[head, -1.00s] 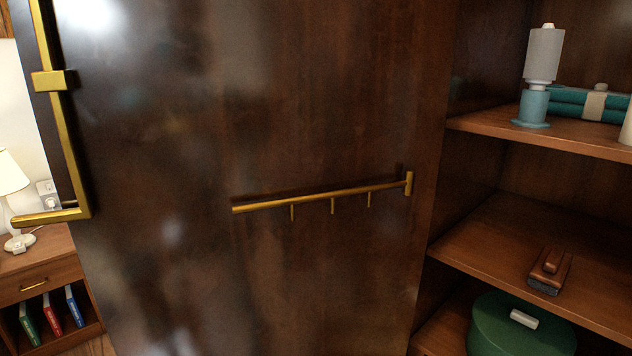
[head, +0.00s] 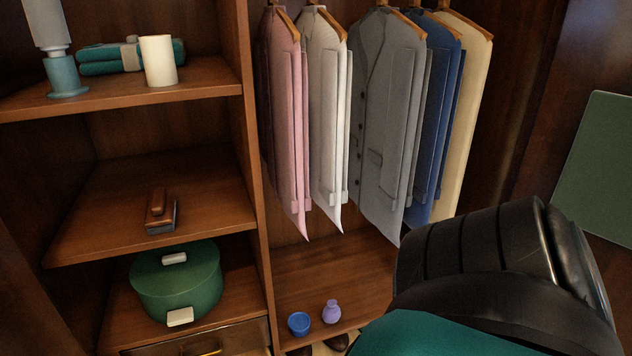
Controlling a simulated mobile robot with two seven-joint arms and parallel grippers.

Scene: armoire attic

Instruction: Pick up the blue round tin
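A small blue round tin (head: 299,323) stands on the floor board (head: 330,278) of the hanging section, near its front edge. A small purple vase-like bottle (head: 332,311) stands just to its right, with a narrow gap between them. Neither gripper shows in the head view. A dark segmented part of my own arm covers the lower right, with a teal surface below it, and hides what lies behind.
Several garments (head: 377,130) hang above the board. Left shelves hold a green round box (head: 176,284), a brush (head: 160,212), a white cup (head: 158,61) and teal rolls (head: 105,57). A divider (head: 254,180) separates the sections. Shoes partly show below the board.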

